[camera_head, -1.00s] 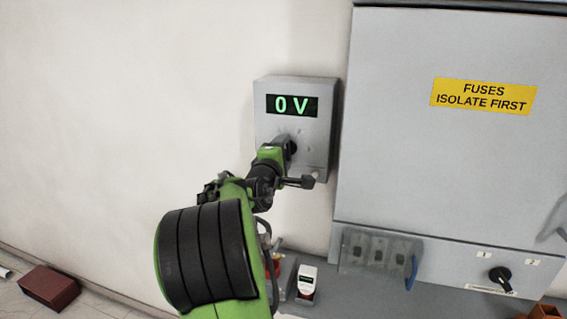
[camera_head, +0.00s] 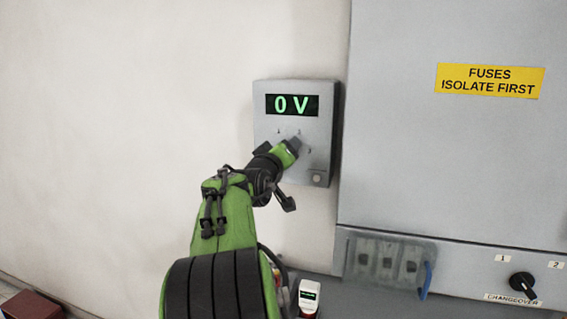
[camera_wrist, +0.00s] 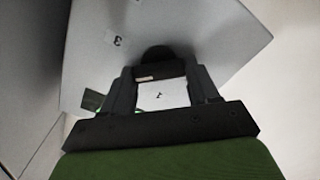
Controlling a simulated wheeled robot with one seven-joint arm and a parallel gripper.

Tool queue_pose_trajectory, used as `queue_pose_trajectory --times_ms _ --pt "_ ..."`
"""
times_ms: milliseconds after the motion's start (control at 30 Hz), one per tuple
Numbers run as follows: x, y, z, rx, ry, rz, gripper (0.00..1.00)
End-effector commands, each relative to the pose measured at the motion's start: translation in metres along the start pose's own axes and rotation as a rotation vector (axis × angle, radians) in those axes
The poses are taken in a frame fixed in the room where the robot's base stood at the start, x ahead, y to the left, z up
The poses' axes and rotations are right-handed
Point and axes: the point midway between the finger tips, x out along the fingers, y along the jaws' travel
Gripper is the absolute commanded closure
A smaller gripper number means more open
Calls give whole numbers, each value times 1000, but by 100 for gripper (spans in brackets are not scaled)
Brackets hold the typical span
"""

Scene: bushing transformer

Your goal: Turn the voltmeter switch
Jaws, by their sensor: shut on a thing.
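The voltmeter (camera_head: 320,125) is a grey box on the wall, and its green display (camera_head: 292,105) reads "0 V". My gripper (camera_head: 292,147) is at the lower middle of its face, seen from the side. In the wrist view my gripper (camera_wrist: 160,72) has both fingers on the dark switch knob (camera_wrist: 157,54), with the grey panel face (camera_wrist: 210,30) behind. A "3" mark shows on the panel left of the knob. In the head view my gripper mostly hides the knob. A small round button (camera_head: 317,178) sits at the box's lower right.
A large grey cabinet (camera_head: 400,150) with a yellow "FUSES ISOLATE FIRST" label (camera_head: 490,81) stands to the right. Below are a clear fuse cover (camera_head: 388,262), a black changeover knob (camera_head: 522,284) and a small white meter (camera_head: 309,295). The wall to the left is bare.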

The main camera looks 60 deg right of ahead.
Motion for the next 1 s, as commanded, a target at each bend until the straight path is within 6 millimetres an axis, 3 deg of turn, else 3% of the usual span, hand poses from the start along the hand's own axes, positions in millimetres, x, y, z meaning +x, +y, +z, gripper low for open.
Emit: queue_pose_trajectory --times_ms 600,1000 --pt "0 -1 4 539 -7 -2 71" --pt "0 0 4 714 -10 -3 71"
